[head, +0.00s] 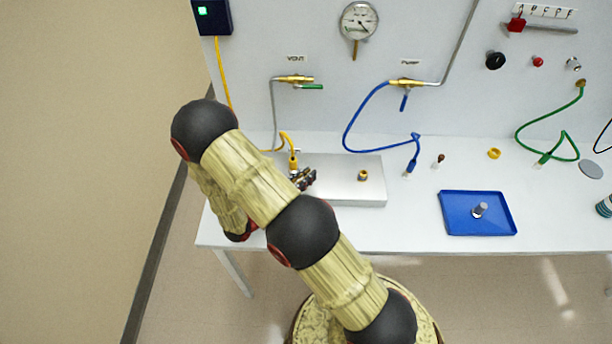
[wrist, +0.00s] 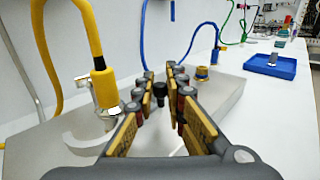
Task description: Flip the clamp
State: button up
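A yellow hose ends in a thick yellow fitting (wrist: 105,88) at the left of the wrist view; in the head view the fitting (head: 293,163) stands at the left of the metal box. A silver metal piece (wrist: 84,82), which looks like the clamp, sits beside the fitting above a pale round flange (wrist: 85,126). My gripper (wrist: 163,76) is right of the fitting, low over the box, with its fingers apart. A small black knob (wrist: 160,90) shows between the fingers; I cannot tell whether it belongs to the clamp. My gripper (head: 307,178) partly hides this area in the head view.
The metal box (head: 365,192) carries a brass port (head: 363,175) on its right half, which also shows in the wrist view (wrist: 202,73). A blue hose (head: 348,130) hangs behind it. A blue tray (head: 457,225) lies to the right. The wall panel rises behind the bench.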

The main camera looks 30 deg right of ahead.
grip_shut()
jog(key=shift+d, duration=0.1)
jog(key=n+t, duration=0.1)
jog(key=t, duration=0.1)
jog(key=shift+w+d+n+t+y, duration=0.15)
jog(key=shift+d+n+t+y, duration=0.15)
jog(key=shift+n+t, duration=0.1)
jog(key=n+t, duration=0.1)
jog(key=n+t+y, duration=0.1)
jog(key=t, duration=0.1)
jog(key=w+d+n+t+y, duration=0.1)
jog(key=shift+p, duration=0.4)
jog(key=t+y, duration=0.1)
jog(key=n+t+y, duration=0.1)
jog(key=w+n+t, duration=0.1)
jog(key=shift+d+y, duration=0.25)
jog(key=shift+y, duration=0.15)
jog(key=shift+w+r+n+t+y, duration=0.1)
jog(key=shift+w+n+t+y, duration=0.15)
jog(key=shift+n+t+y, duration=0.3)
jog(key=shift+w+n+t+y, duration=0.2)
jog(key=shift+n+t+y, duration=0.15)
jog(key=shift+n+y, duration=0.3)
jog(key=o, duration=0.5)
grip_release()
